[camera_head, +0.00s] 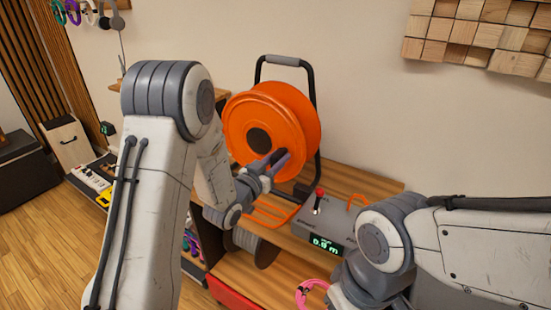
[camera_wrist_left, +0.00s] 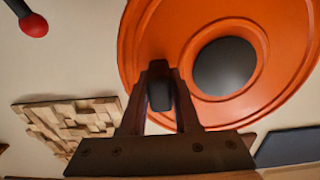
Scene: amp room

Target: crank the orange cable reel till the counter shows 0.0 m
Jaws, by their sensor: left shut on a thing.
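The orange cable reel (camera_head: 290,105) stands upright in a black frame on the wooden bench and fills much of the left wrist view (camera_wrist_left: 150,45). My left gripper (camera_head: 276,160) is at the lower right of the reel's face. In the left wrist view my left gripper (camera_wrist_left: 160,85) is shut on the dark crank handle (camera_wrist_left: 160,95), with a finger on each side. The counter (camera_head: 326,245) on the grey box glows green; it seems to read 0.9 m, but the digits are small. My right arm comes in from the right; its gripper is out of view.
A red-knobbed lever (camera_head: 318,201) rises from the grey box (camera_head: 340,217) beside the reel. A pink cable coil (camera_head: 311,292) lies below, near my right arm. Wooden blocks (camera_head: 480,35) cover the wall at upper right.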

